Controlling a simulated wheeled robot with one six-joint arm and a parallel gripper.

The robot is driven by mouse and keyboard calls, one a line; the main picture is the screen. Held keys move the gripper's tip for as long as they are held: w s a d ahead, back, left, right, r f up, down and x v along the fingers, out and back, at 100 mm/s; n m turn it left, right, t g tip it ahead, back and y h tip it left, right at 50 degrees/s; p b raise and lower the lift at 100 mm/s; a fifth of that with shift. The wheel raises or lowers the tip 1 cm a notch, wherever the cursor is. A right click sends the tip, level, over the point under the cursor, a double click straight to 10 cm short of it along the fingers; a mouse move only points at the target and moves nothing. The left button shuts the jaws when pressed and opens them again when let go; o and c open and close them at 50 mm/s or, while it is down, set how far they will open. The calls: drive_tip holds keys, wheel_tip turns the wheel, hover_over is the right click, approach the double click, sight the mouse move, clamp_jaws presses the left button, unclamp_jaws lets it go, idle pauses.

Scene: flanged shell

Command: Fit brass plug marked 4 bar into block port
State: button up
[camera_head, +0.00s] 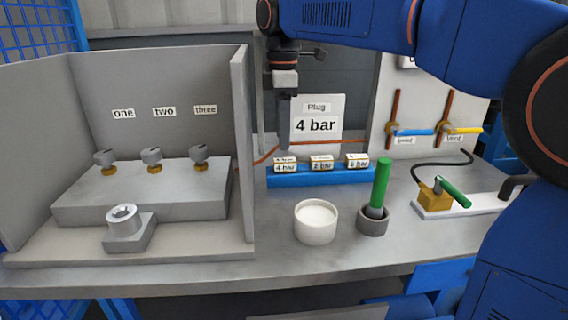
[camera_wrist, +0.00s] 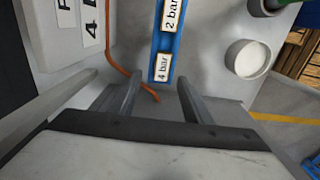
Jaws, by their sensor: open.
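The plug labelled 4 bar (camera_head: 285,167) sits at the left end of a blue rack (camera_head: 350,178). In the wrist view its label (camera_wrist: 162,67) shows just beyond and between my fingertips. My gripper (camera_head: 284,148) points down above this plug, open, with nothing between its fingers; the open fingers also show in the wrist view (camera_wrist: 159,80). A small brass block (camera_head: 435,196) with a green handle stands on a white base at the right. A grey block (camera_head: 140,190) with three valves stands in the left bay. I cannot tell which block has the port.
A plug marked 2 bar (camera_head: 321,162) and a third plug (camera_head: 357,160) share the rack. A white cup (camera_head: 316,222) and a grey holder (camera_head: 373,221) with a green-handled tool stand in front. A sign (camera_head: 316,122) reads "Plug 4 bar". A partition (camera_head: 242,150) walls off the left bay.

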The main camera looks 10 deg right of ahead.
sight(282, 160)
drive_tip(key=shift+s+a+f, duration=0.1)
drive_tip(key=shift+f, duration=1.45)
drive_tip(key=shift+s+f, duration=0.1)
drive_tip(key=shift+f, duration=1.4)
drive_tip(key=shift+c, duration=0.6)
clamp_jaws()
